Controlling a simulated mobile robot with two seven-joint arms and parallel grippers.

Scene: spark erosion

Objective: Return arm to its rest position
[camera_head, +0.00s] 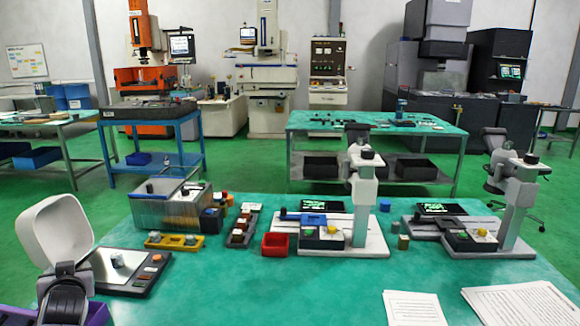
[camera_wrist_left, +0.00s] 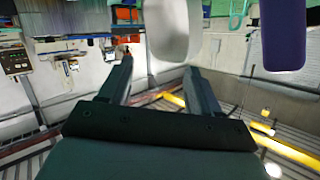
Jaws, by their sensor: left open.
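My left gripper (camera_wrist_left: 158,62) shows in the left wrist view with its two dark fingers spread apart. It is open, and nothing sits between its fingers. The wrist view looks across the room at a tilt, with the far machines and wall upside down. In the head view parts of my left arm show at the lower left, with a white rounded link raised; the gripper itself cannot be made out there. My right gripper is in neither view.
A green-topped workbench (camera_head: 240,300) spans the front. It bears a scale (camera_head: 118,262), a grey tank (camera_head: 172,208), a red bin (camera_head: 275,245), two white-based instruments (camera_head: 375,243) (camera_head: 505,245) and paper sheets (camera_head: 413,308). The bench's front middle is clear.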

